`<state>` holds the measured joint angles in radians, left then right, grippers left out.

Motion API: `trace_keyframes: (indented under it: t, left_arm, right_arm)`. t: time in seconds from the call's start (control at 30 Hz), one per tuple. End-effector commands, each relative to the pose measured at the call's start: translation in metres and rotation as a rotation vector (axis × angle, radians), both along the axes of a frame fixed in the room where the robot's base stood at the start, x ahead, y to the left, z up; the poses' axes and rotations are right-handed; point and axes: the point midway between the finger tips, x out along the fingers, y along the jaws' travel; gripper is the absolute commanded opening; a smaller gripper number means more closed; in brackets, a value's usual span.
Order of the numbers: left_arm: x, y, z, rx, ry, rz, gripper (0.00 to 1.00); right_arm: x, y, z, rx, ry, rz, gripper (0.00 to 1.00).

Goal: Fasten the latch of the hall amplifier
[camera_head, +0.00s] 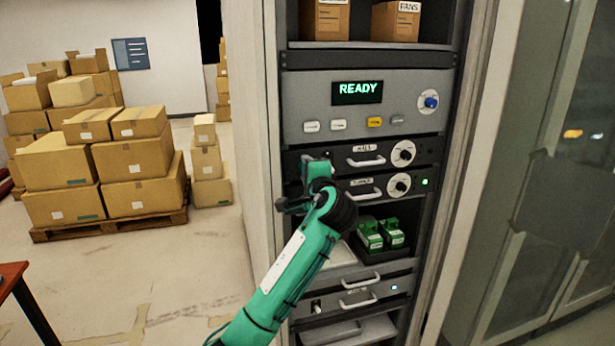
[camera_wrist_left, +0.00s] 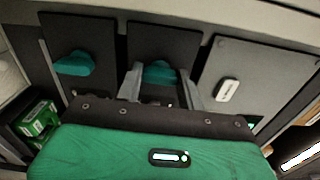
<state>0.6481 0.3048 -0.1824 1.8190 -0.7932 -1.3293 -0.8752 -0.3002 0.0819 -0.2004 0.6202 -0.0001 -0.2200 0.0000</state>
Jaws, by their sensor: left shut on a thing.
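The hall amplifier (camera_head: 340,160) is a dark rack unit labelled HALL, with a pale handle and a white-ringed knob, just below the grey READY panel. My left gripper (camera_head: 308,165) is at its left end and hides the latch in the head view. In the left wrist view, the teal latch (camera_wrist_left: 160,70) sits on the middle dark panel (camera_wrist_left: 160,38). My left gripper's two fingers (camera_wrist_left: 160,88) are shut on it, one on each side. My right gripper is in neither view.
Another teal latch (camera_wrist_left: 75,63) is on the neighbouring panel. The amplifier below (camera_head: 375,185) has a lit green lamp. Green modules (camera_head: 380,234) sit in a dark tray lower in the rack. Stacked boxes (camera_head: 120,160) on a pallet stand at the left.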

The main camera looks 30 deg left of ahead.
Motion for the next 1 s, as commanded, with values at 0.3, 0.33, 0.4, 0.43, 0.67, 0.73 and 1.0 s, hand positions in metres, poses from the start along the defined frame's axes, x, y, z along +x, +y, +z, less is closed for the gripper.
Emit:
trace_keyframes:
  t: [0.3, 0.33, 0.4, 0.43, 0.67, 0.73, 1.0]
  left_arm:
    - [0.0000, -0.0002, -0.0018, -0.038, -0.038, 0.000, 0.15]
    - [0.0000, -0.0002, -0.0018, -0.039, -0.039, 0.001, 0.15]
    - [0.0000, -0.0002, -0.0016, -0.039, -0.040, 0.001, 0.15]
    - [0.0000, -0.0002, -0.0016, -0.039, -0.040, 0.001, 0.15]
    - [0.0001, -0.0002, -0.0017, -0.039, -0.040, 0.001, 0.15]
    - [0.0001, -0.0002, -0.0016, -0.039, -0.040, 0.000, 0.52]
    - [0.0001, -0.0002, -0.0006, -0.037, -0.041, 0.000, 0.60]
  right_arm:
    - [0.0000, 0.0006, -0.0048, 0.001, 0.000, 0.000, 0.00]
    - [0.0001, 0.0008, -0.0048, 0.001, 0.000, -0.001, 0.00]
    - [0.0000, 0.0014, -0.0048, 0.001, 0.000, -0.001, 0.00]
    - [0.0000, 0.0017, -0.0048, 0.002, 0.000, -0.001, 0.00]
    - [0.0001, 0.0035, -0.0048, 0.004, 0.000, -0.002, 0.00]
    - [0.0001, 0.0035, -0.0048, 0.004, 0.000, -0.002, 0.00]
    - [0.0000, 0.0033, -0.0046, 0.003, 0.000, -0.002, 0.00]
